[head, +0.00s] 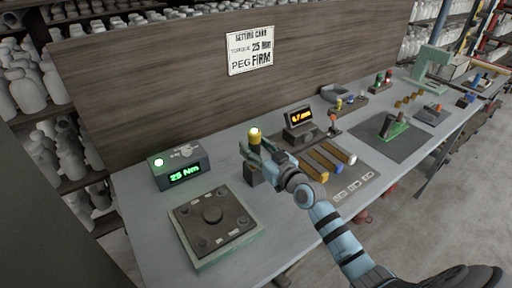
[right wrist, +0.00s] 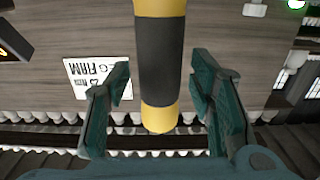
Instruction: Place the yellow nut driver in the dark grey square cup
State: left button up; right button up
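The yellow nut driver (head: 254,136), yellow with a dark grey band, stands upright between the fingers of my right gripper (head: 259,150). In the right wrist view the driver (right wrist: 160,60) passes between both fingers of that gripper (right wrist: 160,82), with a narrow gap on each side, so the gripper looks open around it. A dark grey block that looks like the square cup (head: 250,174) is just below the driver on the table. My gripper hides the driver's lower end, so I cannot tell whether it sits inside the cup. My left gripper is not in view.
Long coloured handles (head: 322,161) lie right of my gripper. A small display (head: 299,120) stands behind. A sign (head: 250,50) hangs on the wooden back panel.

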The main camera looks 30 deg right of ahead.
jog(key=shift+r, duration=0.15)
jog(key=s+d+p, duration=0.1)
jog(key=s+p, duration=0.3)
jog(key=s, duration=0.8)
jog(key=shift+d, duration=0.4)
jog(key=shift+w, duration=0.15)
